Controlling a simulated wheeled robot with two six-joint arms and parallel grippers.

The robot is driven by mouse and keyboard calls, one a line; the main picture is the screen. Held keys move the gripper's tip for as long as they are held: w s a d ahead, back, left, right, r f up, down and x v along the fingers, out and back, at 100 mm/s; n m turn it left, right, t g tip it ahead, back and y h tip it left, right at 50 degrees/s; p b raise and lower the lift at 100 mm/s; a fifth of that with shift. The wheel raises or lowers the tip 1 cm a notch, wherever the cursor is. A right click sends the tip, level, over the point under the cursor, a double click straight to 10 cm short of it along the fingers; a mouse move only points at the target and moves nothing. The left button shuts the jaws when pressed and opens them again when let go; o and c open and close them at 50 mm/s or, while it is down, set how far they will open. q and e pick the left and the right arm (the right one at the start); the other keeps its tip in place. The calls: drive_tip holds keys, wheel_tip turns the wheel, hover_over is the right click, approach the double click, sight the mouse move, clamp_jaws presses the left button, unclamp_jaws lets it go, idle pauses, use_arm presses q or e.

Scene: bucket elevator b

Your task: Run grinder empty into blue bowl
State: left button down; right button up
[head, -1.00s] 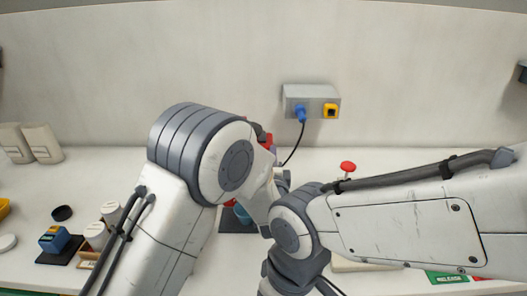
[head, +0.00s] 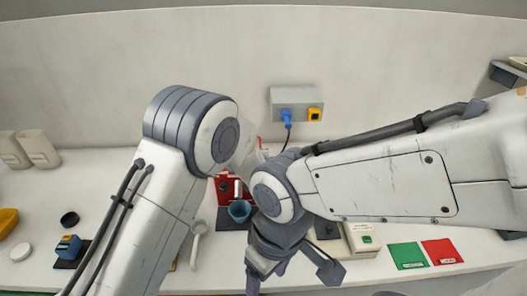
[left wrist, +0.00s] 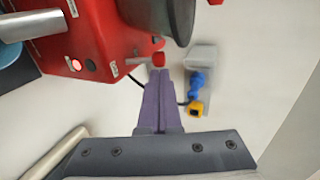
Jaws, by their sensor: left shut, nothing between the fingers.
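The red grinder (head: 224,190) stands on the counter, mostly hidden behind my arms in the head view. In the left wrist view the red grinder body (left wrist: 90,35) carries a glowing red button, a dark button, a metal spout and a short lever with a red tip (left wrist: 158,58). My left gripper (left wrist: 163,76) is shut and empty, its fingertips close to that lever; contact is unclear. The blue bowl (head: 239,211) sits in front of the grinder, and its edge shows in the left wrist view (left wrist: 14,66). My right gripper (head: 267,277) hangs above the counter front, fingers apart.
A wall socket box (head: 297,97) holds a blue plug with a black cable. A white scoop (head: 198,240) lies left of the bowl. A green card (head: 407,256) and red card (head: 443,252) lie front right. Canisters (head: 37,149) stand at the left.

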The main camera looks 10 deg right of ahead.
use_arm(q)
drive_tip(key=shift+d+r+p, duration=0.1)
drive_tip(key=shift+r+p, duration=0.8)
drive_tip(key=shift+p, duration=0.05)
use_arm(e)
drive_tip(key=shift+r, duration=0.95)
